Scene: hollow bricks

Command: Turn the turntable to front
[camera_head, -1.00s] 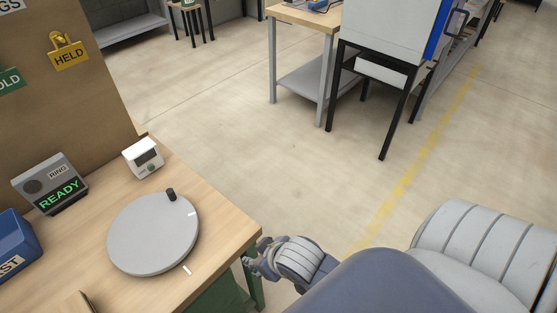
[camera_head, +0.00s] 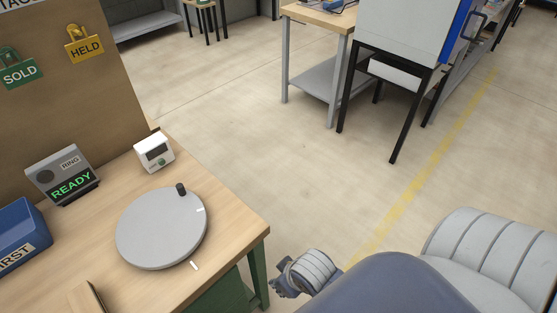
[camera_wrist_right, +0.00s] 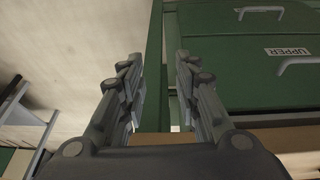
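The grey round turntable (camera_head: 160,228) lies on the wooden workbench (camera_head: 225,215) in the head view. A black knob (camera_head: 181,189) stands up near its far rim. A white mark (camera_head: 200,210) is on the disc's right rim, and a separate white mark (camera_head: 194,266) is on the bench just off the disc's near right edge. My right gripper (camera_head: 280,288) is beyond the bench's right edge, apart from the turntable. In the right wrist view its two fingers (camera_wrist_right: 160,85) are spread with nothing between them. My left gripper is not in view.
A grey READY box (camera_head: 62,176), a small white device (camera_head: 154,152) and a blue bin (camera_head: 20,235) stand on the bench. Green drawers (camera_wrist_right: 250,60) under the bench are close to my right gripper. Open floor lies right of the bench.

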